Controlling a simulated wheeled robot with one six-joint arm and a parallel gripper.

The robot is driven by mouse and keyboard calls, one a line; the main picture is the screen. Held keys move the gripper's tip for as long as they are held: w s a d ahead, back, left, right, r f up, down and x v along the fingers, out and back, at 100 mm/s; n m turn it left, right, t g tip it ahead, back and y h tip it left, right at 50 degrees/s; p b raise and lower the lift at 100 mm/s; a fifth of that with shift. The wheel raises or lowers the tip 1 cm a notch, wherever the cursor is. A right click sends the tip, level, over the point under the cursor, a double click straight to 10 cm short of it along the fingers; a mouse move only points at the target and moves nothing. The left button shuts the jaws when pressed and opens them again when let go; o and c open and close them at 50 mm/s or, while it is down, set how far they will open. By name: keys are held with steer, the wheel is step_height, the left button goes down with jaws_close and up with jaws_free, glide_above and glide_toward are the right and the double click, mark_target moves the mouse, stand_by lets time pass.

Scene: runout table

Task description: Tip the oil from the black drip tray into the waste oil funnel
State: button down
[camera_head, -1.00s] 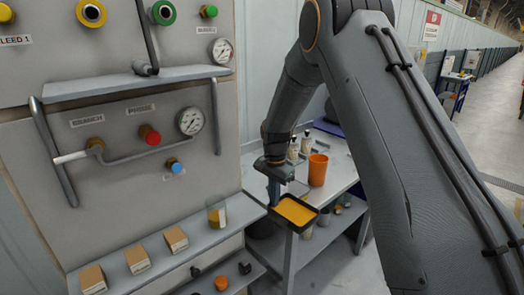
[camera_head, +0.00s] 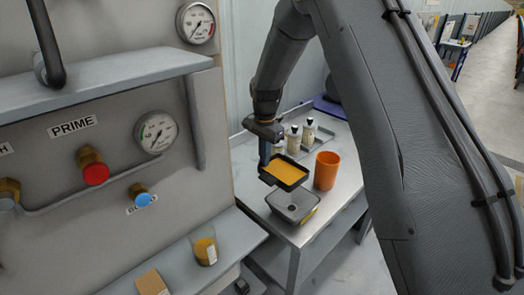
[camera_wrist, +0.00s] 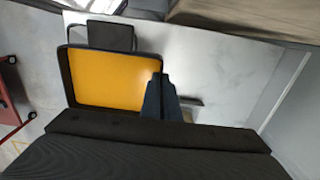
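The black drip tray (camera_head: 300,184) is held up above the table, looking about level, with a broad sheet of yellow-orange oil in it. It also shows in the wrist view (camera_wrist: 64,75). My gripper (camera_head: 265,168) is at the tray's left side and appears closed on its edge; the exact contact is hidden. In the wrist view a dark finger (camera_wrist: 159,100) is at the tray's right side. The waste oil funnel (camera_head: 295,212), a grey square dish with a dark hole, stands below the tray near the table's front corner. The tray overlaps its back edge in the picture.
An orange cup (camera_head: 327,170) stands right of the tray on the grey table (camera_head: 345,192). Several pale bottles (camera_head: 294,140) stand behind on a small tray. The panel with gauges is at left; its shelf holds a jar of amber liquid (camera_head: 205,250) and a cardboard box (camera_head: 151,283).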

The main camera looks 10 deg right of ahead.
mark_target(273, 173)
steer(key=shift+s+d+r+t+y, duration=0.2)
steer(key=shift+s+r+t+y, duration=0.15)
steer(key=shift+r+t+y, duration=0.4)
steer(key=shift+s+d+r+t+y, duration=0.15)
steer(key=shift+s+r+t+y, duration=0.25)
steer(key=shift+t, duration=0.45)
steer(key=b, duration=0.2)
steer(key=r+t+y+b, duration=0.1)
steer(key=b, duration=0.1)
steer(key=shift+d+b, duration=0.25)
steer(key=shift+b, duration=0.85)
steer(key=b, duration=0.3)
steer(key=t+y+b, duration=0.1)
steer(key=b, duration=0.2)
steer(key=shift+s+d+r, duration=0.15)
steer(key=shift+s+r, duration=0.1)
steer(key=shift+r, duration=0.1)
steer(key=t+b, duration=0.1)
steer(key=b, duration=0.3)
steer(key=s+d+t+y+b, duration=0.1)
steer(key=b, duration=0.4)
steer(key=shift+s+r+b, duration=0.25)
steer(key=shift+r+b, duration=0.05)
steer(key=shift+r, duration=0.05)
